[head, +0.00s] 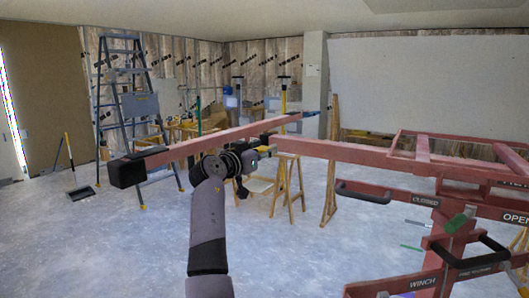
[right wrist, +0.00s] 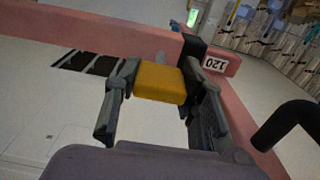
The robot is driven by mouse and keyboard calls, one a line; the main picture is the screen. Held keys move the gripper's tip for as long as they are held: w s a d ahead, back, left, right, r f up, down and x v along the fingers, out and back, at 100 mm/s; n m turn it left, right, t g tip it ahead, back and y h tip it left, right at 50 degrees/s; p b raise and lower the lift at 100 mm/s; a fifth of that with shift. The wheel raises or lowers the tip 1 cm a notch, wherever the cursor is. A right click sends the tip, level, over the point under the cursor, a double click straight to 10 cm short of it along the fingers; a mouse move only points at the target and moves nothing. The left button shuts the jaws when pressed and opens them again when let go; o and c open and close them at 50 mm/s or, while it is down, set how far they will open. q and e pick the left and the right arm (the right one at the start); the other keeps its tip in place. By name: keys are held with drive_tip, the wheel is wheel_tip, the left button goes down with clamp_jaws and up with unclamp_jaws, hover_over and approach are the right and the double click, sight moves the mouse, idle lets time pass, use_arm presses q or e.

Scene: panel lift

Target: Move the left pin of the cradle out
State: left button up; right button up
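The panel lift's red cradle (head: 350,152) crosses the head view, with a long red arm (head: 205,143) ending in a black cap at the left. The left pin shows as a yellow block-shaped knob (right wrist: 160,85) in the right wrist view, beside the red beam. A small yellow part of it (head: 264,149) shows in the head view. My right gripper (head: 262,154) is at this knob. In the right wrist view its two fingers (right wrist: 160,100) stand apart on either side of the knob, with a narrow gap visible at the left. My left gripper is out of view.
A black handle (head: 363,192) and the lift's mast with labels and a winch (head: 440,245) stand at the right. A stepladder (head: 128,100) and wooden sawhorses (head: 288,185) stand behind. The floor at the front left is clear.

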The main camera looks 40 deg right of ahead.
drive_tip(key=o, duration=0.5)
drive_tip(key=v, duration=1.2)
idle(0.6)
